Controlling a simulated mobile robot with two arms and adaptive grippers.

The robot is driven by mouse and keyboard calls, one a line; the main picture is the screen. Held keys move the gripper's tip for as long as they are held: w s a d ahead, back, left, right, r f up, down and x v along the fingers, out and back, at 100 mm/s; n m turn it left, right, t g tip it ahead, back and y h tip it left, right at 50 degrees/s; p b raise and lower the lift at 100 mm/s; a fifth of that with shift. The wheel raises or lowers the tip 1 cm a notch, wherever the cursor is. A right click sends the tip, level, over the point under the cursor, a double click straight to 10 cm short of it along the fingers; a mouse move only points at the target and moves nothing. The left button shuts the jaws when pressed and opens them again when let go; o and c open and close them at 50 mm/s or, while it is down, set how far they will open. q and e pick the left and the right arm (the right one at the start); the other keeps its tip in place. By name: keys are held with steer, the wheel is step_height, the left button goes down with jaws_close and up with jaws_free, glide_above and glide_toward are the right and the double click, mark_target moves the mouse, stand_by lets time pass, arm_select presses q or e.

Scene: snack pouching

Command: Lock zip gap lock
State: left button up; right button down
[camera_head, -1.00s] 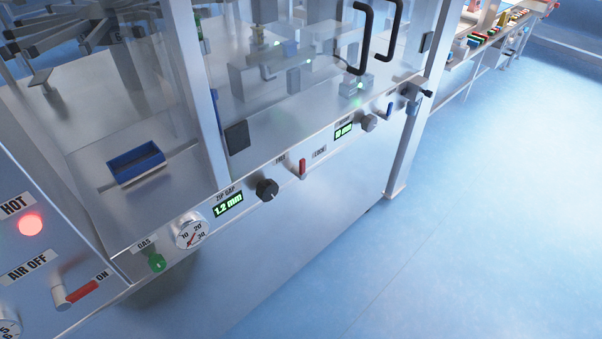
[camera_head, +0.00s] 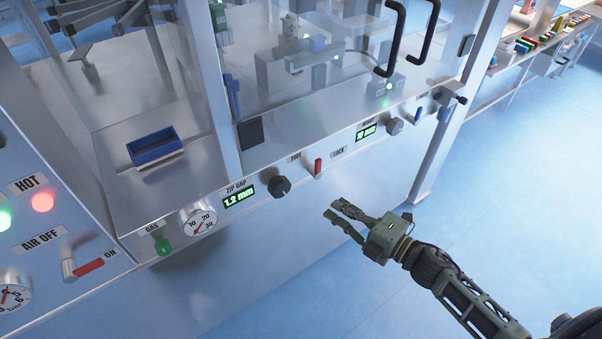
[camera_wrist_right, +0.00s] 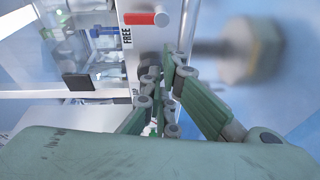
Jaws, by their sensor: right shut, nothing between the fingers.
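The small red lock lever (camera_head: 318,167) stands upright on the machine's front rail, between the FREE label on its left and the LOCK label (camera_head: 339,153) on its right. Left of it are a dark knob (camera_head: 280,186) and the ZIP GAP display (camera_head: 239,197), reading 1.2 mm. My right gripper (camera_head: 332,209) is shut and empty, below and apart from the lever, in front of the panel. In the right wrist view the red lever (camera_wrist_right: 139,19) shows beyond the fingers (camera_wrist_right: 160,95), by the FREE label (camera_wrist_right: 128,36). My left gripper is not in view.
A gauge (camera_head: 199,223) and green GAS valve (camera_head: 163,245) sit further left on the rail. A machine post (camera_head: 446,150) stands right of the gripper. Floor right of it is clear.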

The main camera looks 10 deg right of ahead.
mark_target(315, 166)
steer(key=a+r+n+y, duration=0.1)
steer(key=r, duration=0.1)
steer(key=a+r+n, duration=0.1)
steer(key=shift+s+a+r+g+y, duration=0.2)
steer(key=shift+r+g+y, duration=0.1)
steer(key=shift+r+y, duration=0.1)
steer(key=shift+w, duration=0.15)
steer(key=p+x, duration=0.2)
steer(key=x, duration=0.8)
steer(key=d, duration=0.2)
steer(key=w+d, duration=0.1)
steer(key=shift+w+d+f, duration=0.1)
steer(key=shift+d, duration=0.25)
